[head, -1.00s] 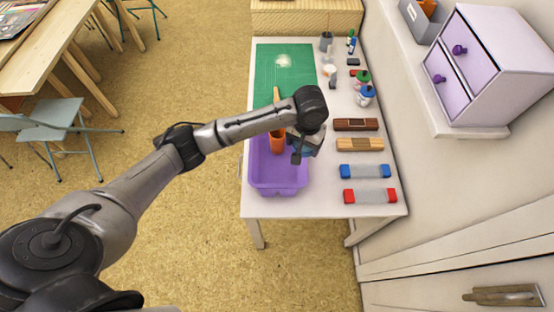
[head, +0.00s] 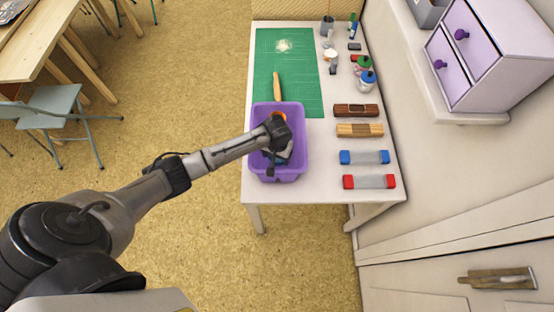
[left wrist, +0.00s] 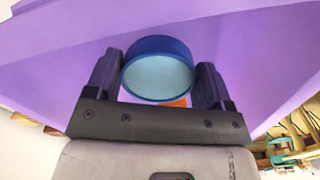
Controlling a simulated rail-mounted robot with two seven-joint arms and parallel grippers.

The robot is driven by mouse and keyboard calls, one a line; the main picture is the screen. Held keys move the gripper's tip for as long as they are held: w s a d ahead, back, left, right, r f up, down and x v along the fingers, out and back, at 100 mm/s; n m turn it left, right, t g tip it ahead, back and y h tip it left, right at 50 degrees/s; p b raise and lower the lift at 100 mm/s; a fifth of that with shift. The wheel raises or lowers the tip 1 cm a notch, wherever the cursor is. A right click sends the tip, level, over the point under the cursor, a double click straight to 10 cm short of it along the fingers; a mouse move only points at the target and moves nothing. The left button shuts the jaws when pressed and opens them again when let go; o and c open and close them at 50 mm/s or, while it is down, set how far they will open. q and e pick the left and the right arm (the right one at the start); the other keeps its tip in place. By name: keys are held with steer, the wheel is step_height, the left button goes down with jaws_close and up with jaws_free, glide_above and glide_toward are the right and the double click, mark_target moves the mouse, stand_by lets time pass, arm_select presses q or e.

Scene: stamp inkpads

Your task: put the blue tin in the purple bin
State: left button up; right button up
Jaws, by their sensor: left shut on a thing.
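The purple bin (head: 302,135) stands on the white table's left side, and its purple walls (left wrist: 240,50) fill most of the left wrist view. My left gripper (head: 277,157) is over the bin, with its fingers pointing down into it. In the left wrist view my left gripper (left wrist: 158,80) is shut on the blue tin (left wrist: 157,76), a round tin with a darker blue rim and pale blue face. The arm's end mostly hides the tin in the head view. I cannot tell whether the tin touches the bin floor. My right gripper is not in view.
An orange item (head: 279,116) is in the bin's far end. A green mat (head: 297,75) with a wooden-handled tool (head: 277,85) lies beyond. Bottles (head: 366,80) stand farther back.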

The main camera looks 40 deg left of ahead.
mark_target(277, 160)
arm_select(q)
steer(key=shift+f+b, duration=0.45)
steer(key=shift+f, duration=1.4)
steer(key=o, duration=1.1)
steer(key=shift+f, duration=0.15)
steer(key=shift+c, duration=0.2)
step_height(277, 160, up, 12)
steer(key=p, duration=0.2)
steer(key=shift+f+p, duration=0.1)
steer(key=shift+p, duration=0.2)
steer(key=shift+r, duration=0.25)
